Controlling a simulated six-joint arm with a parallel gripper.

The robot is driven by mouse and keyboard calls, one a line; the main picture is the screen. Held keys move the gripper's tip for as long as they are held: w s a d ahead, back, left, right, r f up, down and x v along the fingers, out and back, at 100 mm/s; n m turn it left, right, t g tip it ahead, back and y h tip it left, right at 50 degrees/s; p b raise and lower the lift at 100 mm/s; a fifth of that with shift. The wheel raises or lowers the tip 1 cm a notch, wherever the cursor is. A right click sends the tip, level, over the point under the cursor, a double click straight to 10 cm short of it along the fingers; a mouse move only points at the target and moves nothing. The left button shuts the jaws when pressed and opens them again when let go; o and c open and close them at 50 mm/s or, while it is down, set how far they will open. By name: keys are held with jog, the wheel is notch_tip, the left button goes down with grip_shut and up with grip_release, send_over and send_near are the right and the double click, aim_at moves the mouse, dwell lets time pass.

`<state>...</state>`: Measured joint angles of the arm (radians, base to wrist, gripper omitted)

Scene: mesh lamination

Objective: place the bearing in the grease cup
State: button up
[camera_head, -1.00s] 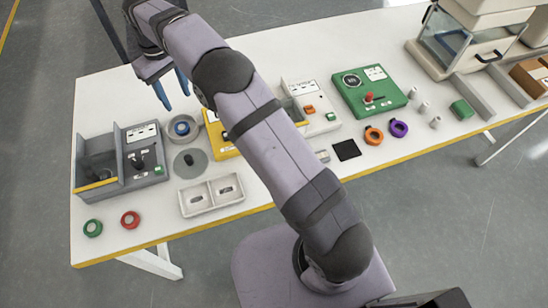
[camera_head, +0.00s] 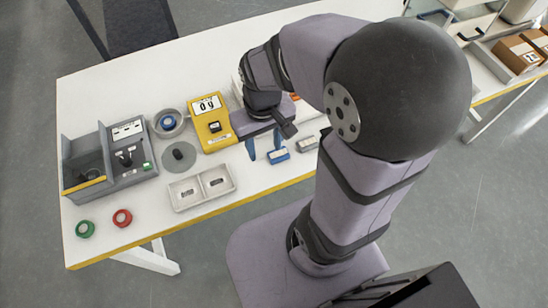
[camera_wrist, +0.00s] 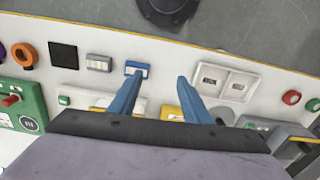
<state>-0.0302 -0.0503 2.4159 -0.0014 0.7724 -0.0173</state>
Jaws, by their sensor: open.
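A blue ring, which looks like the bearing (camera_head: 168,122), lies inside a round grey cup (camera_head: 158,131), apparently the grease cup, at the back left of the table in the head view. My gripper (camera_head: 264,146) is open and empty, well to the right of the cup and pointing down at the table. Its blue fingers also show in the wrist view (camera_wrist: 161,76), with bare white table between their tips. One fingertip overlaps a small blue block (camera_wrist: 137,69) in the picture; I cannot tell whether they touch. The cup is not clearly visible in the wrist view.
A yellow device (camera_head: 212,128) stands between cup and gripper. A grey disc with a dark knob (camera_head: 178,154) and a white two-compartment tray (camera_head: 202,186) lie in front. A grey machine (camera_head: 110,160) is at left. Green (camera_head: 85,229) and red (camera_head: 122,218) rings lie at front left.

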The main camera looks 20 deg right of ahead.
jog(key=shift+m, duration=0.3)
jog(key=s, duration=0.1)
jog(key=s+f, duration=0.1)
jog(key=s, duration=0.1)
jog(key=shift+s+d+f, duration=0.15)
jog(key=shift+s+d, duration=0.25)
jog(key=shift+r+p, duration=0.55)
jog(key=shift+p, duration=0.05)
